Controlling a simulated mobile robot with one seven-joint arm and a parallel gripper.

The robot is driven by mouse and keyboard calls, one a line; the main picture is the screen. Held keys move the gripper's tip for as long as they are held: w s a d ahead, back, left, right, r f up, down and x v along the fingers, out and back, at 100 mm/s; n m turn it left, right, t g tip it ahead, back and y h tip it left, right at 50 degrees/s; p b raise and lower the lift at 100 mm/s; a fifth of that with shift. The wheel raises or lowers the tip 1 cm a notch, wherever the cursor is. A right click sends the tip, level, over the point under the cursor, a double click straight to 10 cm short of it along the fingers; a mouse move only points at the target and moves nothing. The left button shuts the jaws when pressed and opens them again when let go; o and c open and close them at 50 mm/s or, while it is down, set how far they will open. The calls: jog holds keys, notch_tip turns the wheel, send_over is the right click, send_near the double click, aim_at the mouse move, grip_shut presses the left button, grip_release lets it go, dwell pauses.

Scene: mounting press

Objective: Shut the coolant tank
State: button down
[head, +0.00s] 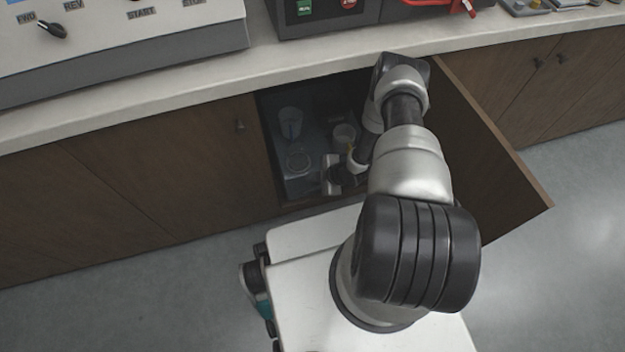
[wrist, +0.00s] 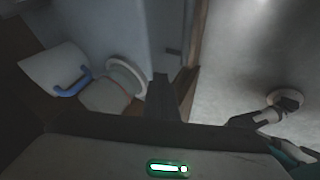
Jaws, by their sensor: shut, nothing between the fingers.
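The coolant tank appears to be the pale boxy thing (head: 300,182) low inside the open cabinet, with a round ring on top. A translucent upright piece (head: 290,122) with a bluish mark stands behind it. In the wrist view, a pale panel with a blue handle (wrist: 72,84) stands tilted at the left, beside a greyish body (wrist: 106,97). I take the panel for the raised lid, but the dim view leaves this unsure. My gripper (head: 331,176) is inside the cabinet, right of the tank. Its dark fingers (wrist: 172,80) are shut and empty, apart from the panel.
The cabinet door (head: 490,150) stands open on the right, close to my arm. The counter edge (head: 200,100) runs above the opening. Closed doors (head: 160,165) lie to the left.

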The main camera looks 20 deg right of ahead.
aim_at(308, 168)
jog(key=w+b, duration=0.1)
jog(key=w, duration=0.3)
jog(key=shift+w, duration=0.3)
